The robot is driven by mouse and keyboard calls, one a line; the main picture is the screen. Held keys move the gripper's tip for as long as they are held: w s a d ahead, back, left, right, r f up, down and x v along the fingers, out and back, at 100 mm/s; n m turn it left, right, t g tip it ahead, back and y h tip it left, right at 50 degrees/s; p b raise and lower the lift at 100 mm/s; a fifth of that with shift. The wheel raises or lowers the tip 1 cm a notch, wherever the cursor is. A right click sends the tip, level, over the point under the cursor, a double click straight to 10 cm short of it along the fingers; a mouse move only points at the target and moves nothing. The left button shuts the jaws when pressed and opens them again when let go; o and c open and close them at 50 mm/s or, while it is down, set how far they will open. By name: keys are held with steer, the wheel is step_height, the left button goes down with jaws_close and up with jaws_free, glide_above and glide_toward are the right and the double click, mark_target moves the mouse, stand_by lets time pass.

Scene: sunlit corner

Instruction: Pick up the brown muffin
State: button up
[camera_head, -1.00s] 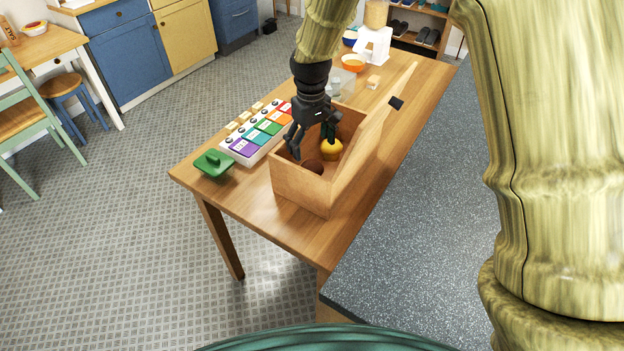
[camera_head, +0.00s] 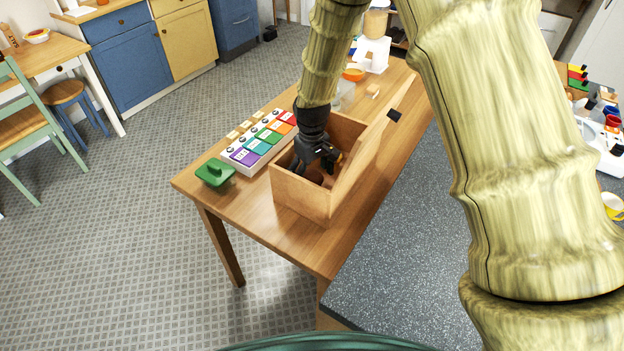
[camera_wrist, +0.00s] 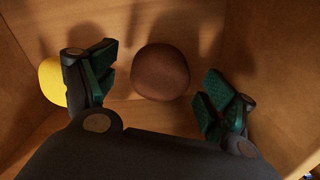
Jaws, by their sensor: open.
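The brown muffin (camera_wrist: 160,72) lies on the floor of an open wooden box (camera_head: 300,197). It shows between and just beyond the two finger pads of my gripper (camera_wrist: 155,92) in the wrist view. The gripper is open and holds nothing. In the head view my gripper (camera_head: 318,165) is down inside the box, and only a brown edge of the muffin (camera_head: 315,178) shows beneath it. A yellow round object (camera_wrist: 52,82) lies in the box, left of the left finger in the wrist view.
A grey counter (camera_head: 420,250) is at the right.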

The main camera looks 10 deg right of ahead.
steer(key=shift+f, duration=1.3)
steer(key=shift+c, duration=0.2)
steer(key=c, duration=1.1)
